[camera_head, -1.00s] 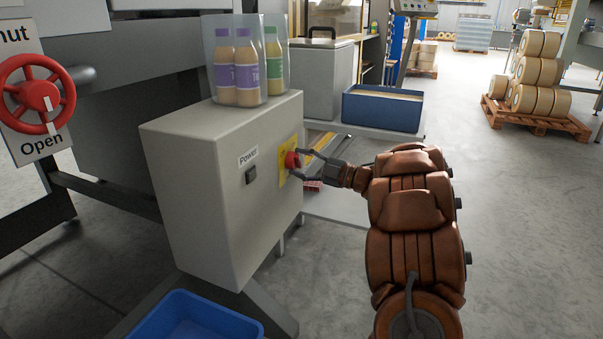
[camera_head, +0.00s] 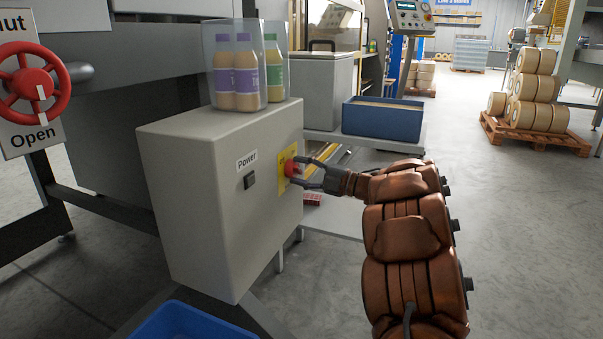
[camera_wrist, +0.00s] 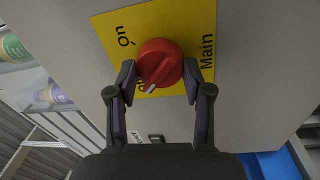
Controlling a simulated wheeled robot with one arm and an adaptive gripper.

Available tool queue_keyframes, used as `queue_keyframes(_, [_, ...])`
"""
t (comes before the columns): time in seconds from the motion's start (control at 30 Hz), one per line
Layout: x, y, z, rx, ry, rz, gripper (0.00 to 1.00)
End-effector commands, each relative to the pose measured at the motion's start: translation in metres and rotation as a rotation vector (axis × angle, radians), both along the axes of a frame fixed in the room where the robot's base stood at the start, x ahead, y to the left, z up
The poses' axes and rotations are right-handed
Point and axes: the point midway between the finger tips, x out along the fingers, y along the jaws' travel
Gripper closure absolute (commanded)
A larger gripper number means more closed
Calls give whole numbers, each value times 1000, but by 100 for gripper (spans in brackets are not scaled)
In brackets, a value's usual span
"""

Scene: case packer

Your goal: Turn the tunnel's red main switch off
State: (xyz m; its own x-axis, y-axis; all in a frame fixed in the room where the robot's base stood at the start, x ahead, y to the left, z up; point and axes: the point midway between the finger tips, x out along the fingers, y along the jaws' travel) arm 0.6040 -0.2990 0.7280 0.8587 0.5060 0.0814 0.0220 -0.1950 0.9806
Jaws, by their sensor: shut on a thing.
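The red main switch (camera_wrist: 160,64) is a round knob on a yellow plate (camera_wrist: 113,32) marked "Main" and "On". A second label at the knob's lower left is partly hidden. The knob's white mark points toward that lower-left label, away from "On". My gripper (camera_wrist: 158,80) is shut on the knob, with one finger on each side. In the head view the switch (camera_head: 290,167) sits on the right-hand face of a grey cabinet (camera_head: 200,205), and my gripper (camera_head: 296,171) reaches it from the right.
Bottles in a clear holder (camera_head: 221,75) stand on top. A blue bin (camera_head: 190,325) is below. A red valve wheel (camera_head: 66,88) is at the left.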

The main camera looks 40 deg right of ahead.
Motion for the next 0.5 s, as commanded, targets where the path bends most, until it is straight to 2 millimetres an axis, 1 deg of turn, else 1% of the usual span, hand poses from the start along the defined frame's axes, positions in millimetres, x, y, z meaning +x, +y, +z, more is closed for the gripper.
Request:
queue_keyframes(0.13, [0,0,-2,0,4,1,84])
queue_keyframes(0.17, [0,0,-2,0,4,1,48])
queue_keyframes(0.2, [0,0,-2,0,4,1,43])
queue_keyframes(0.4, [0,0,-1,0,2,0,24])
queue_keyframes(0.5, [0,0,-1,0,2,0,24])
